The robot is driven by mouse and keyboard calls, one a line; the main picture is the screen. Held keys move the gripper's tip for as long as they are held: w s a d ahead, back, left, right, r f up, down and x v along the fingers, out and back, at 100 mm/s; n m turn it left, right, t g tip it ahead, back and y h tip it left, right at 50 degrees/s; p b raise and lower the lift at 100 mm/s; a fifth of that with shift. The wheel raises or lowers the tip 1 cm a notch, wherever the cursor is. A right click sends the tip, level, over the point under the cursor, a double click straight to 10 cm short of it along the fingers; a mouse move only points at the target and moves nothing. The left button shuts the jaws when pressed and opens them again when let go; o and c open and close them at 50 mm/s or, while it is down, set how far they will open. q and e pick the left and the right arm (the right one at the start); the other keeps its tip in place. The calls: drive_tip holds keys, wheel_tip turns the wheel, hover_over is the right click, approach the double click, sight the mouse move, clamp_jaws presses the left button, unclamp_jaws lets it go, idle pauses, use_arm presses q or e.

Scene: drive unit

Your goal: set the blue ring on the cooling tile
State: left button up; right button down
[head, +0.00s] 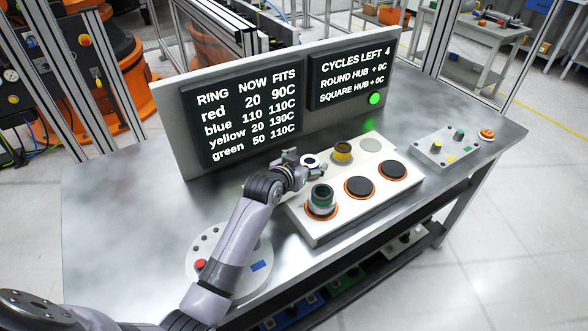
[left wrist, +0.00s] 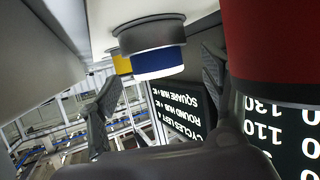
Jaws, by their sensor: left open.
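The blue ring (left wrist: 158,62) shows in the left wrist view as a blue band with a white band, against a grey round part; that view is upside down. In the head view its pale top (head: 310,161) seems to show at the back of the white block. My left gripper (head: 295,160) is open beside it; in the left wrist view the ring appears between the fingertips, with gaps on both sides. I cannot tell which surface is the cooling tile; an empty grey disc (head: 370,145) and a blue patch (head: 259,266) are visible. My right gripper is out of view.
The green ring (head: 321,195) stands on an orange-rimmed pad, beside two empty black pads (head: 359,187). The yellow ring (head: 342,151) is right of the gripper. A red cylinder (left wrist: 275,45) is close to the wrist camera. The display board (head: 240,108) rises behind and reads blue 110.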

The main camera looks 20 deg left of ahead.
use_arm(q)
drive_tip(key=v, duration=1)
drive_tip(key=shift+s+r, duration=0.15)
drive_tip(key=shift+s, duration=0.15)
